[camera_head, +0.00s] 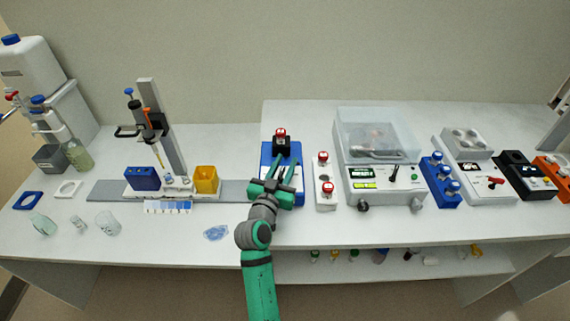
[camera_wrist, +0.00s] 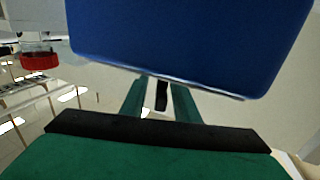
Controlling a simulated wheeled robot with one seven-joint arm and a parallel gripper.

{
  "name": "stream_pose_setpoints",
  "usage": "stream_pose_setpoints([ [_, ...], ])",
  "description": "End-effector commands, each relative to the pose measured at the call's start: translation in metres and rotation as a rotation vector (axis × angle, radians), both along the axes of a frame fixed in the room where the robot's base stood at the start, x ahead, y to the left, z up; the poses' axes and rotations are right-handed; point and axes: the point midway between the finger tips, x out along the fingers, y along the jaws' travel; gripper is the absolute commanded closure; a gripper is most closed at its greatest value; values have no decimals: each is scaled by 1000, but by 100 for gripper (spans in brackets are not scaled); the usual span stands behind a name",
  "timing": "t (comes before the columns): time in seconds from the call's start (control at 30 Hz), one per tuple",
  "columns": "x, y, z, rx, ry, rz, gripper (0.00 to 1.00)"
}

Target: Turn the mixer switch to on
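The mixer (camera_head: 267,160) is a blue box with a black top holding a red-capped tube, near the middle of the bench in the head view. Its blue body (camera_wrist: 190,45) fills the top of the wrist view. My gripper (camera_head: 281,171) is in front of the mixer, with its green fingers pointing at it. In the wrist view my gripper (camera_wrist: 160,90) has its fingers apart, one on each side of a small black lever (camera_wrist: 162,95) at the mixer's edge, probably the switch. I cannot tell whether the fingers touch it. The switch is hidden in the head view.
A white block with red-capped tubes (camera_head: 325,192) stands close on the right, beside a lidded white machine (camera_head: 384,184). A pipette stand (camera_head: 160,125), blue box (camera_head: 143,179) and yellow box (camera_head: 206,180) are left. A blue patch (camera_head: 216,232) lies on the front left bench.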

Motion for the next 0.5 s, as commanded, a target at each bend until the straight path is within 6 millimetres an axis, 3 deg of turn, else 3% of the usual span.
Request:
stream_pose_setpoints([
  [0.23,1,0,0,0,0,0,72],
  [0.37,1,0,0,0,0,0,100],
  [0.5,1,0,0,0,0,0,100],
])
